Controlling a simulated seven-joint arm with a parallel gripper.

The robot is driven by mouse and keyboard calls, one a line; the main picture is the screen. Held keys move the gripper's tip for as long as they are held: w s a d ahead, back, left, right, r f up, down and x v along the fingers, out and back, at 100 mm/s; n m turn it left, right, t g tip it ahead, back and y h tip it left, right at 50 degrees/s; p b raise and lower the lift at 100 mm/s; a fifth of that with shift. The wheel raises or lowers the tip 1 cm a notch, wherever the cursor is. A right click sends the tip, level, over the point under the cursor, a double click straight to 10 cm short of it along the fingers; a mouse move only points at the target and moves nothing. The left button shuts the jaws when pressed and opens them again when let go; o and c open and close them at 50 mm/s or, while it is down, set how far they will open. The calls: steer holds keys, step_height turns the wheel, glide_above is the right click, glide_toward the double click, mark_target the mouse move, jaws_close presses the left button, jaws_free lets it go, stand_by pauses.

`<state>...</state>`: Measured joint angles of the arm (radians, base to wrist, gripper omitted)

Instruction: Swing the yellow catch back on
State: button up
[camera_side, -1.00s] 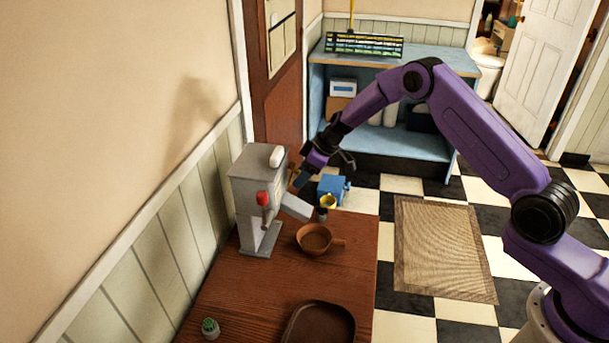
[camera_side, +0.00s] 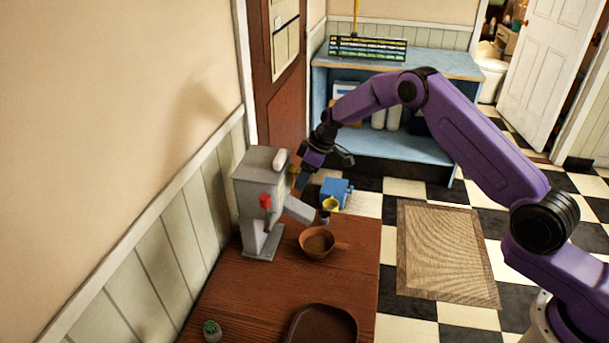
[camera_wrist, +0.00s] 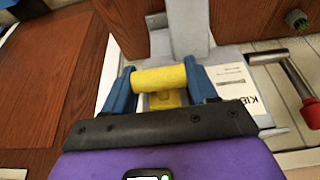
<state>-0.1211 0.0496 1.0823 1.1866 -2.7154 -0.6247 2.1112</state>
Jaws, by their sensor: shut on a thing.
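The yellow catch shows in the wrist view as a short yellow bar (camera_wrist: 160,78) on the grey machine. My gripper (camera_wrist: 161,76) is shut on it, with one blue finger at each end of the bar. In the side view my gripper (camera_side: 303,178) is at the upper right of the grey machine (camera_side: 262,190). Only a speck of yellow shows there, mostly hidden by the gripper. The machine has a red-knobbed lever (camera_side: 265,201), which also shows at the right of the wrist view (camera_wrist: 307,112).
A brown handled cup (camera_side: 317,243) stands beside the machine on the wooden table (camera_side: 260,285). A blue device with a yellow funnel (camera_side: 331,203) is close behind it. A dark tray (camera_side: 322,325) and a small cactus (camera_side: 212,330) are at the front. The wall is close on the left.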

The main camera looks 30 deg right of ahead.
steer(key=o, duration=1)
steer(key=shift+r, duration=0.1)
steer(key=v, duration=1.7)
steer(key=shift+r, duration=0.15)
